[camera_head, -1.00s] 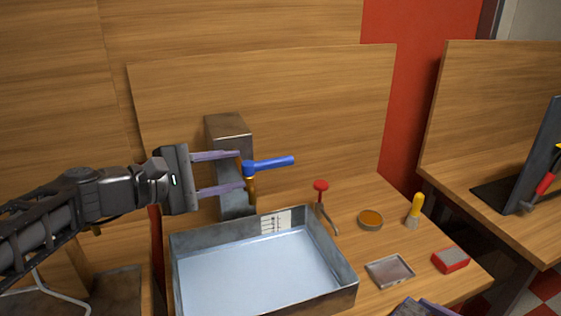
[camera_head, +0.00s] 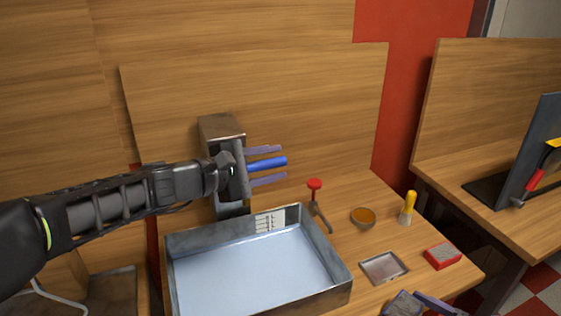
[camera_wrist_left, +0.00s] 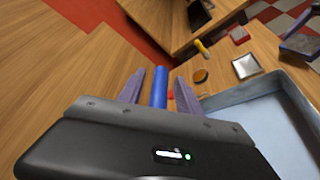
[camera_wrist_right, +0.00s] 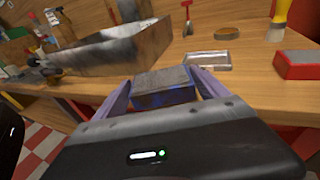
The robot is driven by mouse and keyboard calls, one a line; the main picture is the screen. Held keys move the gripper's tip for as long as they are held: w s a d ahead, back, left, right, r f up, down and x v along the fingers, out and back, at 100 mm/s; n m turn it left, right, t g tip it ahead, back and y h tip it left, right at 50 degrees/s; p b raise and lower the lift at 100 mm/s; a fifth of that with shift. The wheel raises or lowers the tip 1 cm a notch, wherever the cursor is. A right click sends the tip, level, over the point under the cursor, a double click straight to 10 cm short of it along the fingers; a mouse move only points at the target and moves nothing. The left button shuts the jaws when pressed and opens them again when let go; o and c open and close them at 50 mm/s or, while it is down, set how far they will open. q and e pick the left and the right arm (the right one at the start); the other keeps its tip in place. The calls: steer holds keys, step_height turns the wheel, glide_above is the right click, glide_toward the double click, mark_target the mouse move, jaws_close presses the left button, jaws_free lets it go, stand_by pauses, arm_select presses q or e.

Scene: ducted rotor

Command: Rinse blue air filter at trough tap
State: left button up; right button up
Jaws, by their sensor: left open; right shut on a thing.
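The blue tap lever (camera_head: 268,162) stands out to the right over the back of the metal trough (camera_head: 330,296). My left gripper (camera_head: 283,164) is open, one finger on each side of the lever; it also shows in the left wrist view with the blue lever (camera_wrist_left: 160,88) between its fingers. Whether the fingers touch it I cannot tell. The tap's spout is hidden behind this gripper. My right gripper (camera_wrist_right: 165,92) is shut on the blue air filter (camera_wrist_right: 165,98), a block with a grey top and blue sides. In the head view the filter (camera_head: 405,303) is at the bottom edge, right of the trough.
A metal post (camera_head: 220,128) stands behind the tap. On the bench right of the trough are a red-knobbed tool (camera_head: 315,186), a round tin (camera_head: 362,217), a yellow-handled brush (camera_head: 408,207), a shallow metal tray (camera_head: 402,271) and a red filter block (camera_head: 442,256).

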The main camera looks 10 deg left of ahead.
arm_select(q)
jaws_close()
stand_by(0.5)
stand_by(1.0)
